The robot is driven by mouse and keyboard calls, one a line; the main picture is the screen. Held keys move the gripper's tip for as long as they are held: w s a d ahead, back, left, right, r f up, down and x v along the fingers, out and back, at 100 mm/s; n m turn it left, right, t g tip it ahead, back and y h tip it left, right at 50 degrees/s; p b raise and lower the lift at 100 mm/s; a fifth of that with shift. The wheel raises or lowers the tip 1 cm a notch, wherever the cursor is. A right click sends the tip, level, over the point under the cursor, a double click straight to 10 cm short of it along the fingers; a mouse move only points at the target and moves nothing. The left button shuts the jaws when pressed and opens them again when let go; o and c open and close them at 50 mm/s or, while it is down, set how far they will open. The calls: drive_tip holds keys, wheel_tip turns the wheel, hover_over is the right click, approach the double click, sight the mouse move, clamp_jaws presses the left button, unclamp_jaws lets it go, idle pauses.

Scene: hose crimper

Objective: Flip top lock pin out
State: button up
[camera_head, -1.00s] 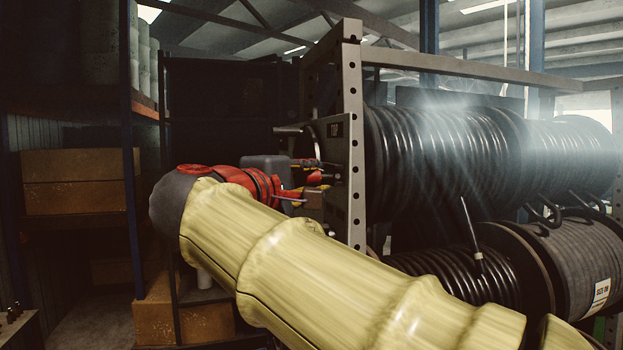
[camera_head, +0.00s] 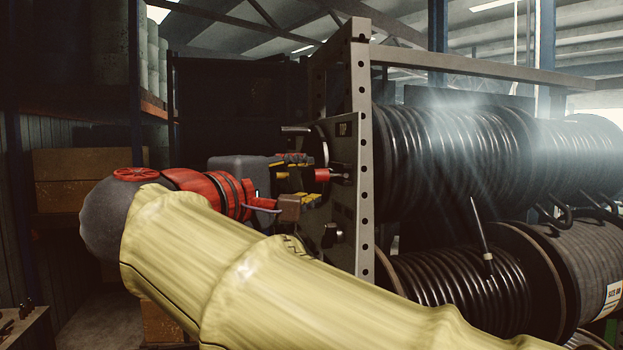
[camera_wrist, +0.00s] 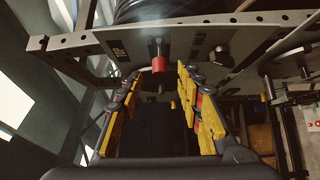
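The top lock pin is a metal pin with a red end (camera_head: 323,175) on the grey plate (camera_head: 345,200) below its dark top label. In the wrist view the red end (camera_wrist: 158,63) hangs from the plate, ahead of the gap between my fingers. My gripper (camera_head: 298,172) is left of the pin in the head view. In the wrist view my gripper (camera_wrist: 158,85) is open, its yellow-padded fingers spread wide with nothing between them. The fingertips look apart from the pin.
A perforated upright post (camera_head: 356,100) stands beside the plate. Black hose reels (camera_head: 460,160) fill the right. Cardboard boxes (camera_head: 85,165) stand on shelving at left.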

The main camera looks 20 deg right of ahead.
drive_tip(key=v, duration=0.4)
drive_tip(key=shift+s+a, duration=0.25)
drive_tip(key=shift+a, duration=0.05)
